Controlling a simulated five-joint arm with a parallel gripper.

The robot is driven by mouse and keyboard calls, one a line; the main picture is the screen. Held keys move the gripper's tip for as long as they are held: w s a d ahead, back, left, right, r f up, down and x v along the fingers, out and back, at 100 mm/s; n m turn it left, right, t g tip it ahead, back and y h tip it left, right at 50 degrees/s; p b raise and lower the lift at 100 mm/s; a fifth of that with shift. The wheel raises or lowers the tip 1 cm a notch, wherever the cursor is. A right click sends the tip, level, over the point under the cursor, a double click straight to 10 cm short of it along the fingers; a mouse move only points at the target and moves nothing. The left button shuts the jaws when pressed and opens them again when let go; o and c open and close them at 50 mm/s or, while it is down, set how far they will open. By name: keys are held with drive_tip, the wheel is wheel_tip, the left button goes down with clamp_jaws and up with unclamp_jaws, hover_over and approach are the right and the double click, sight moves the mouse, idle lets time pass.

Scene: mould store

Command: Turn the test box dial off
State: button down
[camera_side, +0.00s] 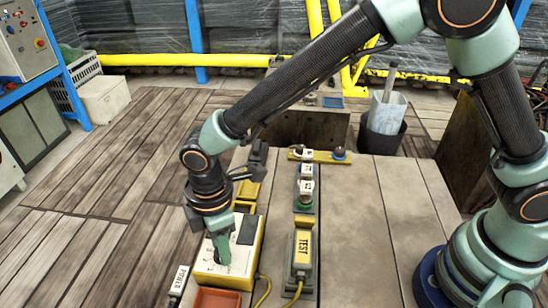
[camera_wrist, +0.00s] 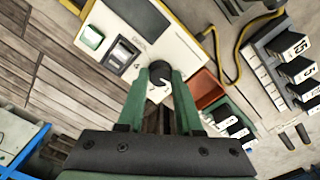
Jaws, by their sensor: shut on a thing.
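The test box (camera_side: 246,258) is a yellow case with a cream top at the front left of the bench. It also shows in the wrist view (camera_wrist: 108,22), with a green-lit switch, a dark display and printed numbers. Its dial (camera_wrist: 159,70) is a black round knob near the box's edge. My gripper (camera_side: 221,259) points down over the box top. In the wrist view, the green fingers of my gripper (camera_wrist: 160,76) stand on both sides of the dial and are shut on it. The fingers largely hide the dial in the side view, and its pointer setting is unclear.
A red tray (camera_side: 217,299) lies close in front of the box. A yellow unit marked TEST (camera_side: 302,248) stands to its right, with a yellow cable (camera_side: 264,291) between. A POWER label (camera_side: 179,281) is at the left.

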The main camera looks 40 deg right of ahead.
drive_tip(key=shift+a+r, duration=0.1)
drive_tip(key=shift+a, duration=0.05)
drive_tip(key=c, duration=0.6)
unclamp_jaws()
wheel_tip(320, 180, up, 12)
drive_tip(key=shift+s+r, duration=0.1)
drive_tip(key=shift+s, duration=0.05)
drive_tip(key=shift+d, duration=0.2)
